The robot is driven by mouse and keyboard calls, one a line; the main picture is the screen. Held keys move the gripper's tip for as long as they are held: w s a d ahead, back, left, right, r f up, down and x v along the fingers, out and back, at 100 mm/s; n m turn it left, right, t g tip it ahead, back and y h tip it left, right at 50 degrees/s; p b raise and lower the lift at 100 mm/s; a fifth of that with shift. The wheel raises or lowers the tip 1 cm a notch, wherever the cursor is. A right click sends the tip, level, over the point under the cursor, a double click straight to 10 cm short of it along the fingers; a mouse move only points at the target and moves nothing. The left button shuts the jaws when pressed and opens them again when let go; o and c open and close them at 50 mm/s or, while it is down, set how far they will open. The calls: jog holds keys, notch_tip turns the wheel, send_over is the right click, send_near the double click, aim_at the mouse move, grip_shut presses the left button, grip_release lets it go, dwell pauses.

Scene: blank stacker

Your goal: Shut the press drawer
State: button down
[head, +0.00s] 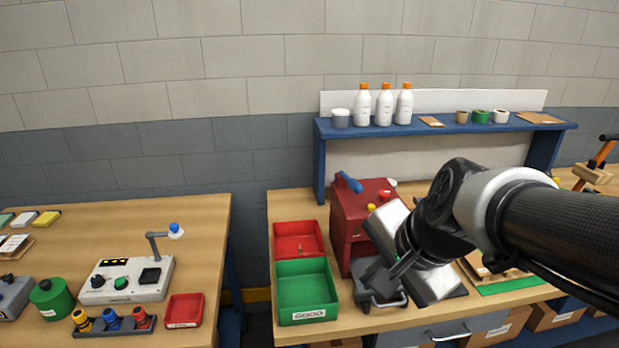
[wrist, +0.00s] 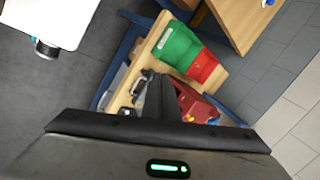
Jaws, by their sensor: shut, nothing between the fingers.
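The red press (head: 350,225) stands on the right bench, with a blue-gripped lever on top; part of it also shows in the wrist view (wrist: 198,107). The grey press drawer (head: 388,297) sticks out from its front toward the bench's front edge, its handle side facing me. My gripper (head: 374,284) is shut and empty, with its fingertips over or close to the drawer in the head view. In the wrist view my fingers (wrist: 155,78) lie beside the drawer handle (wrist: 138,82). I cannot tell whether they touch. My arm hides the press's right side and part of the drawer.
A green bin (head: 306,292) and a red bin (head: 298,240) stand left of the press. Behind is a blue shelf (head: 445,128) with bottles. A green mat (head: 512,286) lies to the right. A gap separates the left bench (head: 205,235).

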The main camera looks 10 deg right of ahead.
jog(key=w+d+f+m+h+b, duration=0.1)
jog(key=d+f+m, duration=0.6)
jog(key=m, duration=0.5)
jog(key=w+d+f+m+h+b, duration=0.15)
jog(key=d+f+m, duration=0.35)
jog(key=f+m, duration=0.55)
jog(key=w+f+m+b, duration=0.1)
jog(key=w+f+b, duration=0.4)
jog(key=w, duration=0.3)
jog(key=shift+w+a+f+g+y+b, duration=0.3)
jog(key=shift+f+y+b, duration=0.1)
jog(key=shift+f, duration=0.4)
jog(key=w+p, duration=0.3)
jog(key=w, duration=0.2)
jog(key=w+p, duration=0.3)
jog(key=w, duration=0.2)
jog(key=shift+a+r, duration=0.15)
jog(key=shift+w, duration=0.35)
